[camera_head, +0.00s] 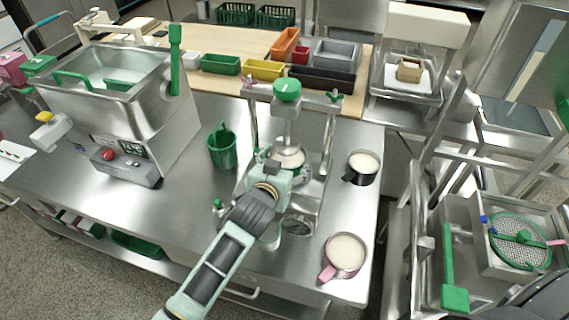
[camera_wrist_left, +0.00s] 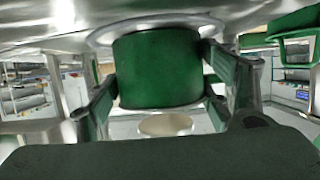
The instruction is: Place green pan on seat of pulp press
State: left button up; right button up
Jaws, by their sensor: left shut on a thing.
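The pulp press (camera_head: 287,92) stands mid-table, with a green knob on top, a metal plunger and two side posts. My left gripper (camera_head: 275,172) reaches in at the front of the press. It is shut on the green handle of the green pan (camera_head: 290,158), a round metal pan with pale contents. The pan is between the posts, under the plunger. In the left wrist view the green handle (camera_wrist_left: 155,68) fills the space between the fingers. The seat is mostly hidden by the pan and gripper, so contact with it cannot be told. My right gripper is out of view.
A black-handled pan (camera_head: 363,165) and a pink-handled pan (camera_head: 345,252) stand right of the press. A green jug (camera_head: 222,147) and a large steel machine (camera_head: 125,110) stand left. Several coloured bins (camera_head: 264,69) are behind. Some bare steel table lies left of my arm.

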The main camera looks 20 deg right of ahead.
pick_arm(q)
jog(key=o, duration=1.6)
jog(key=shift+s+a+r, duration=0.1)
jog(key=shift+r, duration=0.05)
jog(key=v, duration=1.1)
jog(key=shift+s+a+r+b, duration=0.15)
jog(key=shift+s+a+b, duration=0.05)
jog(key=shift+s+b, duration=0.15)
